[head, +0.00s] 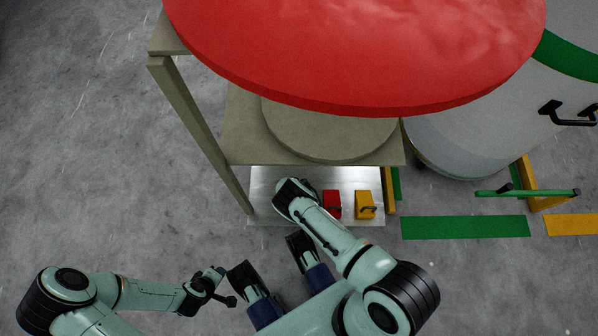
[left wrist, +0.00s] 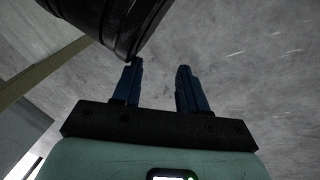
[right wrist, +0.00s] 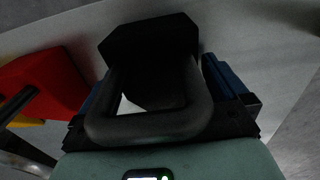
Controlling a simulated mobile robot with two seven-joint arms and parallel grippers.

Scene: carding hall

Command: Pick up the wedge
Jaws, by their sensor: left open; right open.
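A dark, blocky wedge (right wrist: 150,42) with a thick looped handle fills the middle of the right wrist view. My right gripper (right wrist: 160,82) is open, its blue fingers on either side of the wedge and handle. I cannot tell whether they touch it. In the head view my right wrist hides this wedge and the right gripper. A red wedge (head: 332,203) and a yellow wedge (head: 363,204), each with a dark handle, stand to the right on a metal plate (head: 285,178). My left gripper (left wrist: 158,85) is open and empty over the floor; it also shows in the head view (head: 223,285).
A large red disc (head: 360,50) overhangs a beige stand (head: 240,125) behind the plate. A beige post (head: 200,135) stands left of the plate. A grey drum (head: 470,130) is at the right. The floor at left is clear.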

